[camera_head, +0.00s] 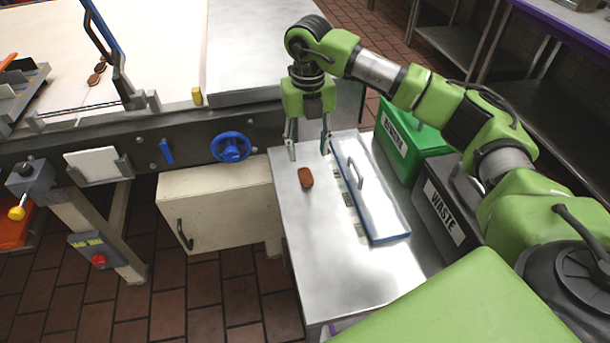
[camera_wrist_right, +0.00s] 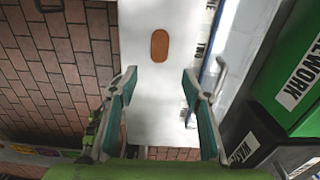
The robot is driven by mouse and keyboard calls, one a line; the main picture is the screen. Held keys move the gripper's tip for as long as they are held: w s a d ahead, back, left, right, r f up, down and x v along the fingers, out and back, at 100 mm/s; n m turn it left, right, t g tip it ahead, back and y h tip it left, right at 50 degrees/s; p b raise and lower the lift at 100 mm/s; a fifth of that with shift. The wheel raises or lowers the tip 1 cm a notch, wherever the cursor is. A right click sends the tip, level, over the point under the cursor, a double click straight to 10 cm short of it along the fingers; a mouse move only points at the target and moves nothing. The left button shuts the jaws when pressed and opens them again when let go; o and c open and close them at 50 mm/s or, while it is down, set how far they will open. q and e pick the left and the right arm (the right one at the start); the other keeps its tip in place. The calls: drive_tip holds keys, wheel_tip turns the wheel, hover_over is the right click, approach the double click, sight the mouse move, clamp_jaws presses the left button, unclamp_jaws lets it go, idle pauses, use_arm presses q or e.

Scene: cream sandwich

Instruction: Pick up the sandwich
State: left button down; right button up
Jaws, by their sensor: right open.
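The sandwich (camera_head: 305,177) is a small brown oval lying flat on the metal table (camera_head: 305,255), near its far end. In the right wrist view the sandwich (camera_wrist_right: 159,44) lies beyond the fingertips, centred between them. My right gripper (camera_head: 308,152) points down over the table with its fingers spread. It is empty and appears above and a little behind the sandwich, apart from it. The right wrist view also shows both fingers of this gripper (camera_wrist_right: 159,74) wide apart. My left gripper is not in view.
A lid with a handle (camera_head: 370,190) lies right of the sandwich. A green REWORK bin (camera_head: 412,145) and a dark WASTE bin (camera_head: 445,215) stand beyond it. A conveyor with a blue handwheel (camera_head: 231,147) is at left. The table's near part is clear.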

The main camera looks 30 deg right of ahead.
hover_over(307, 180)
wheel_tip(307, 180, down, 4)
drive_tip(key=shift+w+d+f, duration=0.1)
drive_tip(key=shift+d+f, duration=0.05)
drive_tip(key=shift+f, duration=0.1)
wheel_tip(307, 180, down, 4)
drive_tip(key=shift+f+p, duration=0.1)
drive_tip(key=shift+p, duration=0.75)
drive_tip(key=shift+f, duration=0.5)
drive_tip(key=c, duration=0.9)
